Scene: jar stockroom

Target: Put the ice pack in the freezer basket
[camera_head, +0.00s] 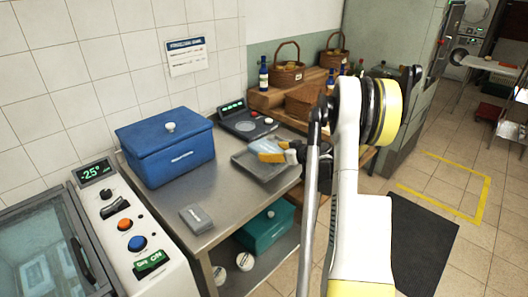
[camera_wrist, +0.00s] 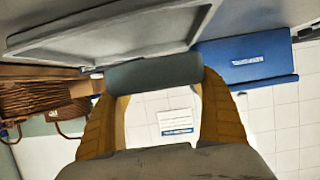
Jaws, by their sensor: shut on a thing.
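A blue-grey pack, seemingly the ice pack (camera_head: 261,145), is in my gripper (camera_head: 272,154) above the grey tray (camera_head: 252,165) on the steel table. In the wrist view the yellow fingers of my gripper (camera_wrist: 160,95) are shut on the pack (camera_wrist: 155,72), which shows as a dull blue-grey bar between their tips. The freezer (camera_head: 38,245) stands at the lower left, with a glass lid that looks closed. Pale shapes show dimly through the glass; I cannot clearly make out the basket.
A blue lidded box (camera_head: 165,150), a small grey item (camera_head: 196,217) and a scale (camera_head: 247,122) are on the steel table (camera_head: 235,195). A control panel (camera_head: 125,225) reading -25 borders the freezer. A teal box (camera_head: 265,228) sits on the lower shelf. Baskets and bottles stand behind.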

